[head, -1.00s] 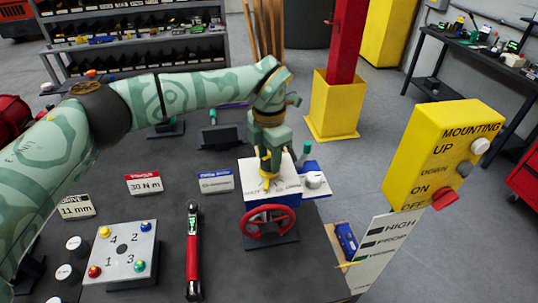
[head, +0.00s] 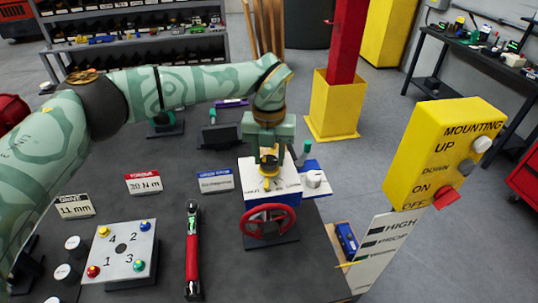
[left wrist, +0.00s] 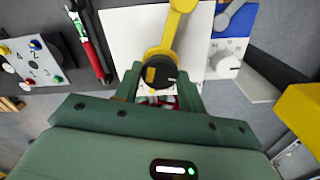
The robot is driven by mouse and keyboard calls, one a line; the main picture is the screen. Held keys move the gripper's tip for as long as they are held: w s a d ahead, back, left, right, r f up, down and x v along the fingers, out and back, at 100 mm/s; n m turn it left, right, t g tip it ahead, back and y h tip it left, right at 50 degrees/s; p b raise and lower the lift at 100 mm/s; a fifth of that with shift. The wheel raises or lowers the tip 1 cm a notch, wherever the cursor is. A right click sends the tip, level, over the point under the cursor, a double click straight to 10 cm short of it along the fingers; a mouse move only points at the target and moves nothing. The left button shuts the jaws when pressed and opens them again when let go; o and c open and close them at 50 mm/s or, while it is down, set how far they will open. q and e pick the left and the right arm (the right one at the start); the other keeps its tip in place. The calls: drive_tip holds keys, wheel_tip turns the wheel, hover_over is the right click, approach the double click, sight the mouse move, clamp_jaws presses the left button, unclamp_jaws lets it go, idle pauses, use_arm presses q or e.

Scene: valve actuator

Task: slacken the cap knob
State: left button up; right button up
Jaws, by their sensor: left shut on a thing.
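The valve actuator is a white box (head: 254,200) with a red handwheel (head: 268,222) on its front. A round black cap knob (left wrist: 159,72) sits on top, beside a yellow lever (left wrist: 171,38). In the head view the knob (head: 268,157) is partly covered by my gripper. My left gripper (head: 269,160) points down over the box. In the left wrist view its green fingers (left wrist: 160,84) stand on either side of the knob and are shut on it. My right gripper is not in view.
A white knob (head: 314,179) on a blue block stands close on the right. A yellow button box (head: 440,155) stands farther right. A red torque wrench (head: 193,250) and a plate with coloured buttons (head: 122,250) lie on the left. Bare dark bench lies between the wrench and handwheel.

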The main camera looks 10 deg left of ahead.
sight(269, 159)
use_arm(q)
drive_tip(key=shift+r+n, duration=0.1)
drive_tip(key=shift+n, duration=1)
drive_tip(key=o, duration=1)
wheel_tip(269, 159, up, 16)
drive_tip(key=shift+r+b, duration=0.15)
drive_tip(key=shift+b, duration=0.45)
